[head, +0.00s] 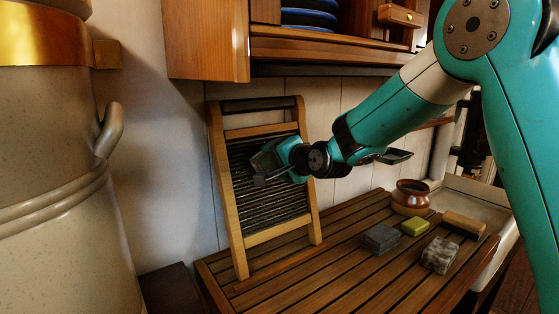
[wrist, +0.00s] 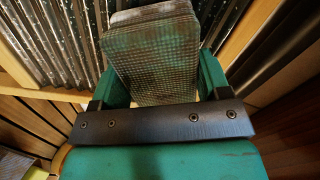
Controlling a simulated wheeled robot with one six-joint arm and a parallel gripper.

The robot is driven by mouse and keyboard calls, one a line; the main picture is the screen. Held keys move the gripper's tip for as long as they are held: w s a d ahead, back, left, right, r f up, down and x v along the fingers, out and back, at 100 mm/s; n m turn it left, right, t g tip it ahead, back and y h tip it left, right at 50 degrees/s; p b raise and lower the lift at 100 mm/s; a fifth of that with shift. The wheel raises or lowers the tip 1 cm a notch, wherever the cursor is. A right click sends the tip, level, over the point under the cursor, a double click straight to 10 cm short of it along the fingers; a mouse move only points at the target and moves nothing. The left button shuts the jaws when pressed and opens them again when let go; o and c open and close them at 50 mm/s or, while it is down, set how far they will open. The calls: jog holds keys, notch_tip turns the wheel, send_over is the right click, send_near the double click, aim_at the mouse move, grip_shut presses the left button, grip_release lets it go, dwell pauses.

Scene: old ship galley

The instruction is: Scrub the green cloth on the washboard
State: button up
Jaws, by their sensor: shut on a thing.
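The washboard (head: 245,235) has a wooden frame and a dark ribbed panel. It stands tilted against the tiled wall on the slatted counter. My gripper (head: 277,165) is at the upper part of the ribbed panel, shut on the green cloth. In the wrist view, the cloth (wrist: 155,60) is a folded, grey-green waffle-weave block between the two fingers of my gripper (wrist: 160,75), with the washboard ribs (wrist: 60,40) behind it. The cloth's far end is close to the ribs; I cannot tell whether it touches. In the head view the gripper partly hides it.
On the slatted counter (head: 300,270) lie a blue-grey folded block (head: 380,239), a yellow-green block (head: 415,226), a mottled grey block (head: 440,255) and a brush (head: 464,223). A brown pot (head: 410,198) stands behind. A cupboard (head: 320,50) hangs above; a large crock (head: 60,170) stands left.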

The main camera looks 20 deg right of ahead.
jog(key=shift+w+a+f, duration=0.1)
jog(key=shift+w, duration=0.2)
